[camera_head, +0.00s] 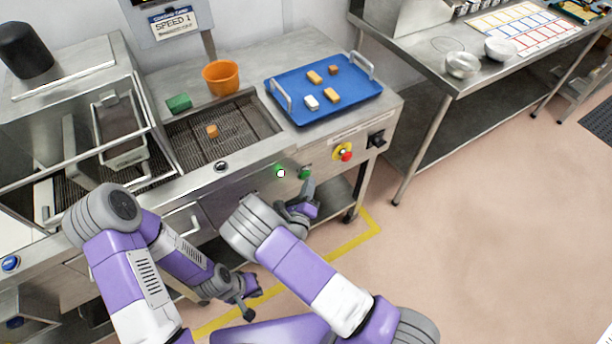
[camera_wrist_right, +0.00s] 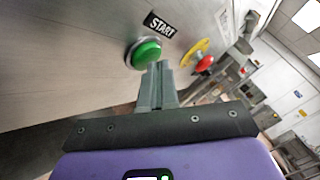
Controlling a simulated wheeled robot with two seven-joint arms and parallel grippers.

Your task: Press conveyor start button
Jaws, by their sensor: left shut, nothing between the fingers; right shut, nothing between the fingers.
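The green start button (camera_wrist_right: 146,53) sits in a metal ring under a black START label (camera_wrist_right: 160,25) in the right wrist view. In the head view the green button (camera_head: 305,174) is on the conveyor's front panel, partly behind my right gripper. My right gripper (camera_head: 309,186) is shut and empty, fingertips pointing at the panel. In the wrist view its fingertips (camera_wrist_right: 160,68) overlap the button's lower right edge; I cannot tell whether they touch it. My left gripper (camera_head: 248,312) is shut and empty, low in front of the conveyor.
A green lamp with a bright centre (camera_head: 280,172) is left of the button. A red emergency stop on yellow (camera_head: 344,152) and a black switch (camera_head: 376,139) are to its right. The conveyor belt (camera_head: 240,122) carries an orange block (camera_head: 212,131). Open floor lies to the right.

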